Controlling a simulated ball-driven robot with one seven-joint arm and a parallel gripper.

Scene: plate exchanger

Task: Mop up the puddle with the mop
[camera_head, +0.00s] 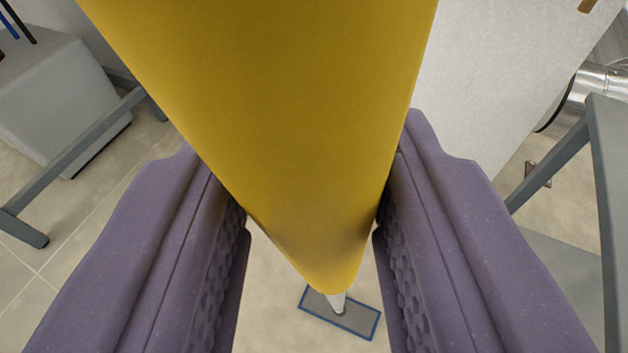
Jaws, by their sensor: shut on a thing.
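The mop shows as a thick yellow handle (275,110) that runs from the top of the view down between my fingers. Its flat grey mop head (354,318) with a blue edge shows small and far below, at the floor. My gripper (312,235) has two purple padded fingers, shut on the yellow handle from the left and right. No puddle can be made out in this view; the handle and fingers hide much of the floor.
A grey box-like unit (50,85) stands at the upper left beside a grey metal frame leg (75,165). A pale panel (480,70) stands at the upper right. A grey frame (610,190) and a shiny metal pipe (600,85) are at the right. Tiled floor (90,230) shows at the left.

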